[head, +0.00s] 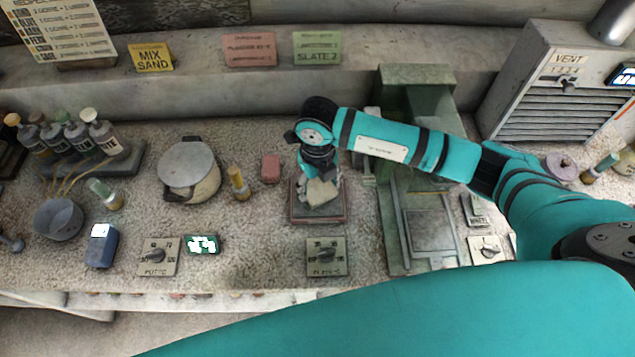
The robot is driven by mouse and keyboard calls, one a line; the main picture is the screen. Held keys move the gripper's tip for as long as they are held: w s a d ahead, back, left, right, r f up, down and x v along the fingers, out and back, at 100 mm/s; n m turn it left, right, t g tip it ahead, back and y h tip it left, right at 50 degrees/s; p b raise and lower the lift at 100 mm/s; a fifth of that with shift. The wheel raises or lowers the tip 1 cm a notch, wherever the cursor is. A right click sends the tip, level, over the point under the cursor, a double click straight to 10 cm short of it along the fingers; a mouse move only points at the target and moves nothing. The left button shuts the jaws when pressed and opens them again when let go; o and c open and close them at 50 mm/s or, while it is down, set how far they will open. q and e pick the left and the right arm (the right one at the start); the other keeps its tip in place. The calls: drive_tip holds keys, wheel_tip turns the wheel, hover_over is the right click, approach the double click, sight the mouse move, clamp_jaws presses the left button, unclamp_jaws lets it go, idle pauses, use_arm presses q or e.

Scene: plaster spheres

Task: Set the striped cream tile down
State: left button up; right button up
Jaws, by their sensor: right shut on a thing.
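My right gripper (319,178) reaches in from the right on a teal arm and points down. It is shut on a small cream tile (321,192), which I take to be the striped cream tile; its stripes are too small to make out. The tile is over a square brown-edged plate (333,217). I cannot tell whether the tile touches the plate. The gripper and wrist hide part of the tile and the plate's far side. My left gripper is not in view.
A lidded pot (189,176), an amber bottle (239,184) and a red block (271,168) stand left of the plate. A dial panel (326,257) lies in front. A green machine (418,200) stands close on the right. Speckled counter between pot and plate is partly free.

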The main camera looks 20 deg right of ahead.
drive_tip(key=shift+f+b, duration=0.5)
drive_tip(key=shift+f, duration=0.05)
drive_tip(key=o, duration=1.4)
drive_tip(key=shift+r, duration=0.1)
drive_tip(key=shift+r+p, duration=1.35)
drive_tip(key=shift+r, duration=0.6)
